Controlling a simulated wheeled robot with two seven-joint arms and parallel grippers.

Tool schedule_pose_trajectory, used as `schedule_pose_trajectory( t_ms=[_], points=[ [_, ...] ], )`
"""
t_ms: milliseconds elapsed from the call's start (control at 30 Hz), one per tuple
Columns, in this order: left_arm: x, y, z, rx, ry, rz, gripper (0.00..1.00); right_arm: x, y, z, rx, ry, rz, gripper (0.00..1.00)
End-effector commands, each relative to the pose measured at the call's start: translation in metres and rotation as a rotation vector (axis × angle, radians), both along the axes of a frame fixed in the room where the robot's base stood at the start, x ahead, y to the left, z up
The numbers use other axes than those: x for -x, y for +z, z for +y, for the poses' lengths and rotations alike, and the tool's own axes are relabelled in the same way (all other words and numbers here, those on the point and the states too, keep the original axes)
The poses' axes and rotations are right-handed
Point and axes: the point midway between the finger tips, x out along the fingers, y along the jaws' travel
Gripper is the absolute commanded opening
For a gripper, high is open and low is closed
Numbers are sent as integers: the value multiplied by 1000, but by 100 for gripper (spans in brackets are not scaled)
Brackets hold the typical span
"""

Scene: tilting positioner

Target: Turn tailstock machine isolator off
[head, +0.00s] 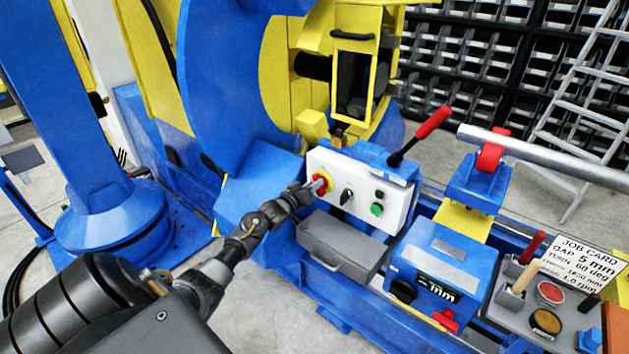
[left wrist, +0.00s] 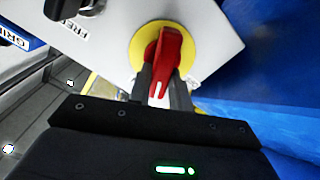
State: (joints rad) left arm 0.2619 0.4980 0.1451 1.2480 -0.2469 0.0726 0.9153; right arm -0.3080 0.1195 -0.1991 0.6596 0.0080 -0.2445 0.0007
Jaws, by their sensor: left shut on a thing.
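The isolator (head: 322,180) is a red rotary handle on a yellow disc, at the left end of a white control panel (head: 375,208). My left gripper (head: 317,187) reaches it from the lower left. In the left wrist view the red handle (left wrist: 166,62) stands out from the yellow disc (left wrist: 142,42), and the two dark fingers of my left gripper (left wrist: 160,88) are shut on its sides. The handle's narrow end with a white mark points toward the gripper. The fingers partly hide it. My right gripper is not in view.
The panel also bears a black selector knob (head: 346,196) and a green button (head: 377,209). A red-tipped lever (head: 432,122) rises behind it. A grey drawer box (head: 340,246) juts out below. A blue mm readout unit (head: 440,265) stands to the right.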

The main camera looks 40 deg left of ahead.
Motion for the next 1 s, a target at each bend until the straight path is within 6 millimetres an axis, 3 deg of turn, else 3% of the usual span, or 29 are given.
schedule_pose_trajectory(
  t_ms=[200, 567, 800, 1000],
  points=[
    [0, 2, 2, 210, 1, -5, 0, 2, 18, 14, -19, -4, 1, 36],
    [0, -2, 5, 552, 2, -12, 0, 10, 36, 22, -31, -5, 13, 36],
    [0, -5, 6, 769, 1, -18, 0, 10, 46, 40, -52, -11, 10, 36],
    [0, -6, 7, 917, 1, -21, 0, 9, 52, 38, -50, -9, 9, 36]
  ],
)
